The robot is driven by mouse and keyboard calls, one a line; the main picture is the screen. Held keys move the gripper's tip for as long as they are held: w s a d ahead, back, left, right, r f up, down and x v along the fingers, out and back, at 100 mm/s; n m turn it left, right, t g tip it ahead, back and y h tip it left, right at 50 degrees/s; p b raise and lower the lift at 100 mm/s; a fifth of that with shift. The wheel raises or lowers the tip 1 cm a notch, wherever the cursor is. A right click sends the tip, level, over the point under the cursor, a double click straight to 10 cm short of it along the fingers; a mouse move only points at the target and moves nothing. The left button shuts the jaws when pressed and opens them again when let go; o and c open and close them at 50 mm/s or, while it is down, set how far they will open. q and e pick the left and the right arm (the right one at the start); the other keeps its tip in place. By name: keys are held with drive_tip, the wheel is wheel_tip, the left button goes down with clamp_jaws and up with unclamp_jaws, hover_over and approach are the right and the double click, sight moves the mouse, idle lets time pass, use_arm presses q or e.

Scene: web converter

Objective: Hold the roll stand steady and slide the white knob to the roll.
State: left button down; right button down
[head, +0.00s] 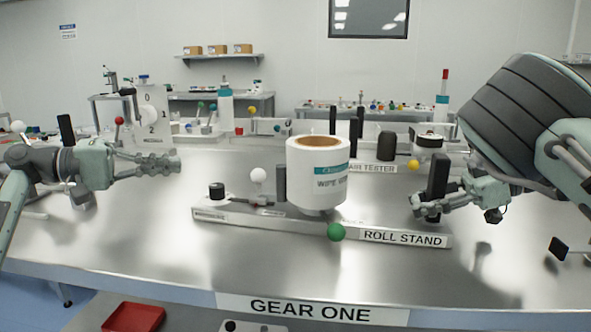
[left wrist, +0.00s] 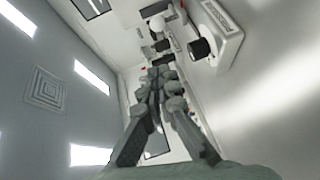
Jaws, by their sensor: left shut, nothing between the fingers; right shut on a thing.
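The roll stand (head: 405,235) is a long metal bar on the bench, labelled ROLL STAND. A white roll (head: 316,185) stands upright on its middle. The white knob (head: 258,175) is on a small slide left of the roll, with a dark upright plate (head: 281,183) between them. My left gripper (head: 179,162) is shut and empty, left of the knob and apart from it; its closed fingers also show in the left wrist view (left wrist: 158,78). My right gripper (head: 426,206) is shut on the black post (head: 438,175) at the stand's right end.
A green ball (head: 336,232) sits at the stand's front edge. A black cap (head: 217,190) tops the stand's left end. Behind are a lever panel (head: 152,115) and a tester with a yellow ball (head: 412,165). The bench front is clear; a red tray (head: 134,316) is below.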

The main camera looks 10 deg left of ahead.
idle(0.5)
drive_tip(key=c, duration=1)
unclamp_jaws()
drive_tip(key=shift+o, duration=0.2)
drive_tip(key=shift+r, duration=0.1)
drive_tip(key=w+v, duration=0.1)
drive_tip(key=v, duration=1.1)
drive_tip(key=shift+s, duration=0.4)
